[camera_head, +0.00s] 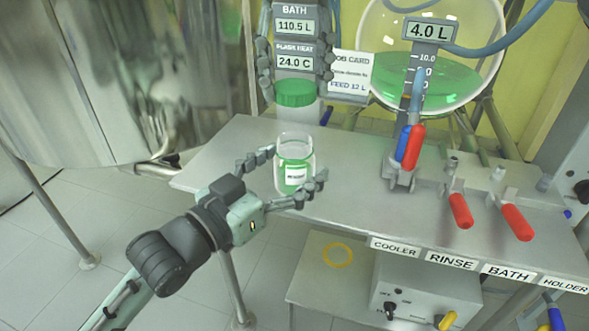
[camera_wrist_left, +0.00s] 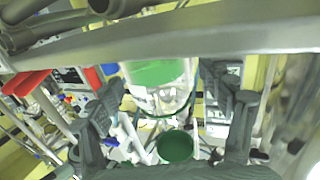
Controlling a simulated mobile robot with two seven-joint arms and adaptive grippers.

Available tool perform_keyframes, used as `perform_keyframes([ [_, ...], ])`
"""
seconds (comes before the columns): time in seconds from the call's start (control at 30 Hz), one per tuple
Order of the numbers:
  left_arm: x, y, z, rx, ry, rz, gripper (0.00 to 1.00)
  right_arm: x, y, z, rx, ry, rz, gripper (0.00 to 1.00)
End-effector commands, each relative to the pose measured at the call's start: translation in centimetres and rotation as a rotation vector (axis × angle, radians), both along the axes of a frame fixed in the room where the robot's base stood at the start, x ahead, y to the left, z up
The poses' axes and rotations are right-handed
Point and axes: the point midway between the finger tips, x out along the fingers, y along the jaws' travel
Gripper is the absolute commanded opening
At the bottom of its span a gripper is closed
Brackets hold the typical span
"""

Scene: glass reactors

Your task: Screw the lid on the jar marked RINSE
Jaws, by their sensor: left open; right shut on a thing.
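A clear jar (camera_head: 297,150) with green contents and a white label stands upright near the bench's left end. The label is too small to read. My left gripper (camera_head: 296,168) is open, with its fingers on either side of the jar; the jar (camera_wrist_left: 165,95) also shows between the fingers in the left wrist view. A green lid (camera_head: 296,99) is above and behind the jar in the head view, between the fingertips of my right gripper (camera_head: 296,86), which is shut on it. A whitish cylinder shows below the lid; I cannot tell whether they are joined.
The grey bench (camera_head: 240,143) carries red-handled valves (camera_head: 461,210) at the right and a round glass vessel (camera_head: 430,60) behind. A large metal vessel (camera_head: 110,80) stands at the left. A job card (camera_head: 352,75) is behind the right gripper. Bench labels include RINSE (camera_head: 450,260).

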Motion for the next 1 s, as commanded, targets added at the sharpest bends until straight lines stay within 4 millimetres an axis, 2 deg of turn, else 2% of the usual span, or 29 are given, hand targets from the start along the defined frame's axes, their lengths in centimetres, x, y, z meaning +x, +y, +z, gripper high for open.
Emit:
perform_keyframes([
  [0.1,1.5,-1.2,0.1,-0.001,-0.002,0.000,0.79,0.0,0.0,0.0,0.000,0.000,0.000,0.39],
  [0.23,2.5,-2.1,0.1,0.000,-0.001,0.000,0.79,0.0,0.0,0.0,0.000,0.000,0.000,0.39],
  [0.67,3.0,-2.6,0.0,0.001,-0.001,-0.001,0.79,0.0,0.0,0.0,0.000,0.000,0.000,0.39],
  [1.0,3.0,-2.5,0.0,0.001,-0.001,-0.001,0.37,0.0,0.0,0.0,0.000,0.000,0.000,0.39],
])
